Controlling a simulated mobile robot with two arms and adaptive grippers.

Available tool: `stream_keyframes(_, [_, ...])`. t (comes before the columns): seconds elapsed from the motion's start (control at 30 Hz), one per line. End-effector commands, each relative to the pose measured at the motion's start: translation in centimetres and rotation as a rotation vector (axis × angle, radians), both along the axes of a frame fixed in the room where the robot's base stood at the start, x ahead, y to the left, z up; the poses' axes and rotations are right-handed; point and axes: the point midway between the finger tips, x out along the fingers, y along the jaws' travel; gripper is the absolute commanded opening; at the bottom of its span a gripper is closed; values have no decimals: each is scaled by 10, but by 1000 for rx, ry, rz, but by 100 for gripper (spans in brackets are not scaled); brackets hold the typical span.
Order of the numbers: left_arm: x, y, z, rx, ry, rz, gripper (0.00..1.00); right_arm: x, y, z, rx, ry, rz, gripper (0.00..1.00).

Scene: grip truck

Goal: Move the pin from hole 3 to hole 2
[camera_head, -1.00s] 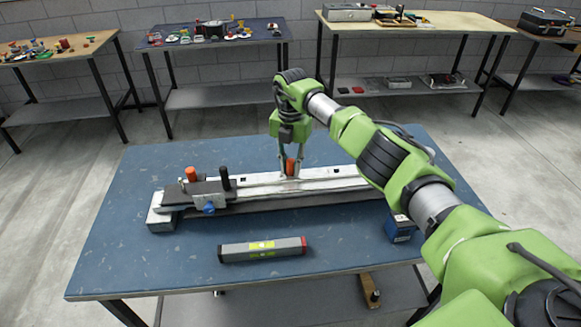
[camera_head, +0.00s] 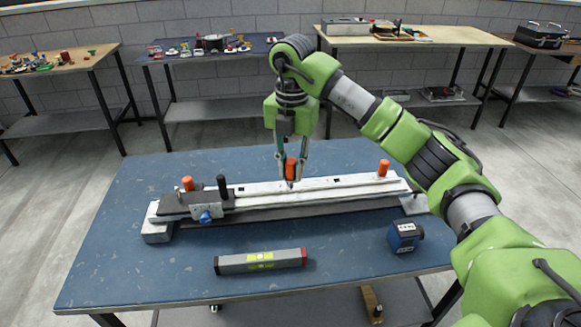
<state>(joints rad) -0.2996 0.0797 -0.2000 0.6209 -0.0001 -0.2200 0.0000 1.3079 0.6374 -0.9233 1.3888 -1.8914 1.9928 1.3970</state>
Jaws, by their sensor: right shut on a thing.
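A long white rail (camera_head: 330,183) lies across the blue table. A dark clamp-like block with a blue knob (camera_head: 206,216) sits on its left end. My right gripper (camera_head: 290,172) is shut on an orange pin (camera_head: 291,167), held upright over the middle of the rail. The pin's lower tip is at or just above the rail's top; I cannot tell whether it is in a hole. Small dark openings show on the rail on either side of it. Another orange pin (camera_head: 383,168) stands near the right end, and one (camera_head: 188,184) on the left block. My left gripper is not in view.
A grey level with red end (camera_head: 260,262) lies in front of the rail. A small blue box (camera_head: 405,236) stands at the front right. A black upright handle (camera_head: 222,186) rises from the left block. The table's (camera_head: 130,270) front left is clear.

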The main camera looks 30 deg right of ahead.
Motion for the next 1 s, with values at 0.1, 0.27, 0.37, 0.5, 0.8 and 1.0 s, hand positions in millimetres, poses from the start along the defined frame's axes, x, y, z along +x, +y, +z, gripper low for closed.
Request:
stream_keyframes(0.1, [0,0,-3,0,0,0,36,-15,6,8,-3,-4,1,0])
stream_keyframes(0.27, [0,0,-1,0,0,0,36,-27,12,16,-1,-3,1,0])
stream_keyframes(0.37, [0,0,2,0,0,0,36,-31,13,20,-1,-1,1,0])
stream_keyframes(0.5, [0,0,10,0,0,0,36,-32,14,29,0,-1,0,0])
stream_keyframes(0.8, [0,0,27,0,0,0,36,-31,14,48,0,-1,0,0])
stream_keyframes(1.0, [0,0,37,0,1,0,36,-31,14,59,0,-1,0,0])
